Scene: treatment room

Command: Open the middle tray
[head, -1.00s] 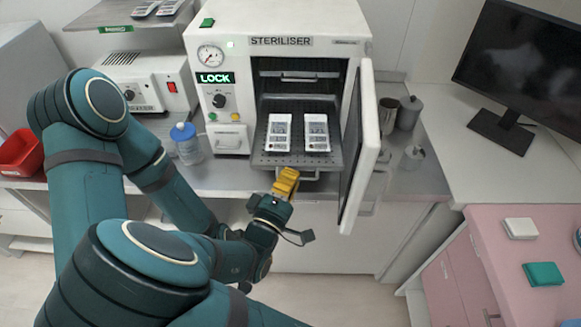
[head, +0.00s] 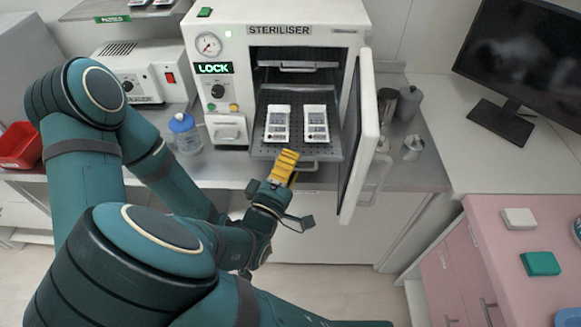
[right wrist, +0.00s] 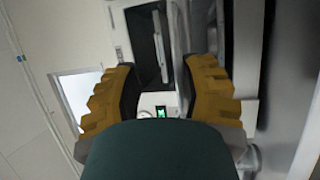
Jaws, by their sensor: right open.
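The steriliser (head: 343,41) has its door (head: 363,140) swung open to the right. A perforated tray (head: 298,97) is slid out of the chamber, bearing two white packs (head: 277,122) and (head: 315,122). Another tray (head: 297,65) sits inside above it. I cannot tell whether a further tray lies below. The lower tray's front handle (head: 309,167) shows partly. My right gripper (head: 284,164) has yellow fingers at the left part of that tray's front edge; contact cannot be told. In the right wrist view its fingers (right wrist: 163,78) are apart with nothing between them. My left gripper is not in view.
The open door and its handle (head: 375,185) stand right of the tray. A blue-capped bottle (head: 186,135) stands left on the counter. Metal canisters (head: 408,103) stand behind the door. A pink cabinet (head: 485,225) is at the right.

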